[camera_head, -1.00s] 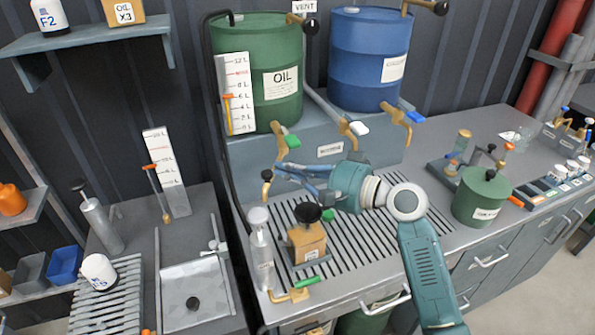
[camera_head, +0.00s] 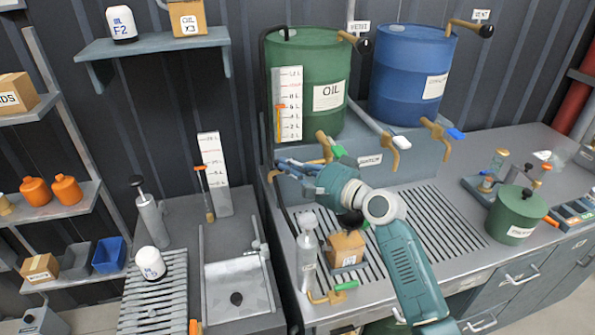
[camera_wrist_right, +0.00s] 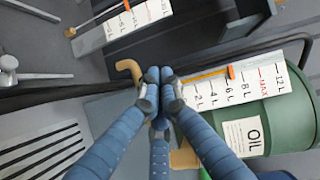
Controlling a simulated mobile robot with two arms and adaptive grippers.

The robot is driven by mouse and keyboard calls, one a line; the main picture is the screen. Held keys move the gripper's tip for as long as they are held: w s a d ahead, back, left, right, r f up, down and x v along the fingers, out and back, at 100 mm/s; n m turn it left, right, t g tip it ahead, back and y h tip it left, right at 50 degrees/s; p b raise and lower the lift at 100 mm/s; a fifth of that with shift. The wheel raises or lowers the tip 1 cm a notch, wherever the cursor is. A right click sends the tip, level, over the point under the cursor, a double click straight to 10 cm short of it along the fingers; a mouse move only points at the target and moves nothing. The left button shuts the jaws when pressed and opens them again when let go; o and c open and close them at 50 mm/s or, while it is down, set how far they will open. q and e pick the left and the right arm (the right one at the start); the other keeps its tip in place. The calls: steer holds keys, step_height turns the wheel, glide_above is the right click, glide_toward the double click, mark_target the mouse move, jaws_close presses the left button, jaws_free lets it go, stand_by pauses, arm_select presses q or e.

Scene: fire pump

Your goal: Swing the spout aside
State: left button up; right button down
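In the head view, a small hooked brass spout (camera_head: 272,175) shows at the back left of the bench, below and left of the green oil drum. In the wrist view its curved brass end (camera_wrist_right: 128,68) lies just left of my fingertips. My right gripper (camera_head: 281,163) has its blue fingers reaching left to it. In the wrist view the fingers (camera_wrist_right: 158,77) converge with their tips together against or right beside the brass. The rest of the spout is hidden behind them, and I cannot tell whether they clasp it. My left gripper is not in view.
The green oil drum (camera_head: 309,62) and blue drum (camera_head: 411,70) stand behind, with brass taps below. A silver pump cylinder (camera_head: 307,258) and a brown box (camera_head: 346,248) stand close below my right arm. The sink (camera_head: 238,278) lies to the left.

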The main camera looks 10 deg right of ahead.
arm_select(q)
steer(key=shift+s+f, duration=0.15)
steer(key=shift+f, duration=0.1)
arm_select(e)
steer(key=shift+x, duration=1.15)
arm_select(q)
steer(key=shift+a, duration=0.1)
arm_select(e)
steer(key=shift+r, duration=0.15)
steer(key=shift+d, duration=0.1)
